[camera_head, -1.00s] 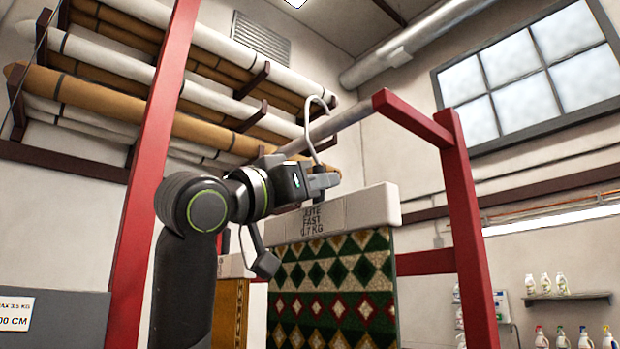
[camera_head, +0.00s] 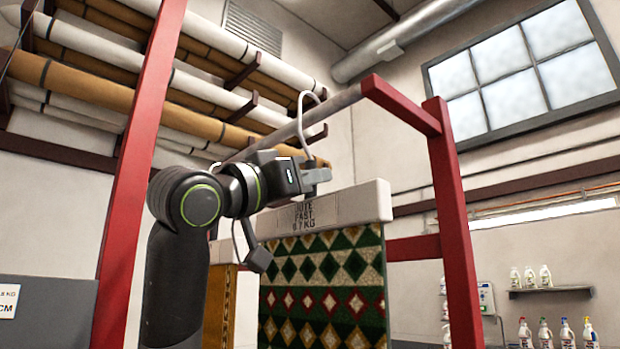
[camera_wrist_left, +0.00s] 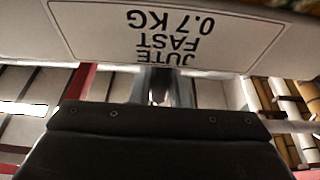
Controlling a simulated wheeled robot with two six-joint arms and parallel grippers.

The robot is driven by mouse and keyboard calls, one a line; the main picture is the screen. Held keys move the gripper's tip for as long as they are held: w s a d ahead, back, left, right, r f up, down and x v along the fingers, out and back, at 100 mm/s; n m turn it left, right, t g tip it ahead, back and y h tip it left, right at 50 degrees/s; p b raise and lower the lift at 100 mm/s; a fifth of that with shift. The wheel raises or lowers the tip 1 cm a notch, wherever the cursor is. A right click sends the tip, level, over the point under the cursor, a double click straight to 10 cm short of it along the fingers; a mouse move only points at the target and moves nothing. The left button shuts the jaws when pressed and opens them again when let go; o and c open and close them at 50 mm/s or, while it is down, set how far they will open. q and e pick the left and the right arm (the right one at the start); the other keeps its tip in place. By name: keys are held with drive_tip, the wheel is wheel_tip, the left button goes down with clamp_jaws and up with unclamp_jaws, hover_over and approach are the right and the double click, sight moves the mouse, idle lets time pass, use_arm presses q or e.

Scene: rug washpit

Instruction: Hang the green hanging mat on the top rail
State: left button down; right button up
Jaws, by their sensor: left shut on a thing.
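The green hanging mat (camera_head: 325,275), with diamond patterns, hangs from a white header bar (camera_head: 345,205) marked "JUTE FAST 0.7 KG". A grey hook rises from the bar, its curved top (camera_head: 309,94) above the grey top rail (camera_head: 340,101) in the head view. I cannot tell whether the hook bears on the rail. My left gripper (camera_head: 318,176) is shut on the mat's hanger just above the bar. The bar's lettering (camera_wrist_left: 165,32) fills the top of the left wrist view, upside down. My right gripper is out of view.
Red posts (camera_head: 455,210) stand on both sides of the rail. A gold mat (camera_head: 218,310) hangs to the left, behind my arm. Rolled rugs (camera_head: 90,95) lie on wall racks behind. A bottle shelf (camera_head: 550,290) is at the right.

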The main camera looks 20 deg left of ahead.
sight(307, 200)
use_arm(q)
drive_tip(key=shift+f+b, duration=1.15)
drive_tip(key=shift+f, duration=0.25)
drive_tip(key=c, duration=1.3)
unclamp_jaws()
drive_tip(key=shift+s, duration=0.1)
drive_tip(key=shift+s+a+f, duration=0.1)
drive_tip(key=shift+s+f, duration=0.05)
drive_tip(key=b+v, duration=0.8)
drive_tip(key=v, duration=0.9)
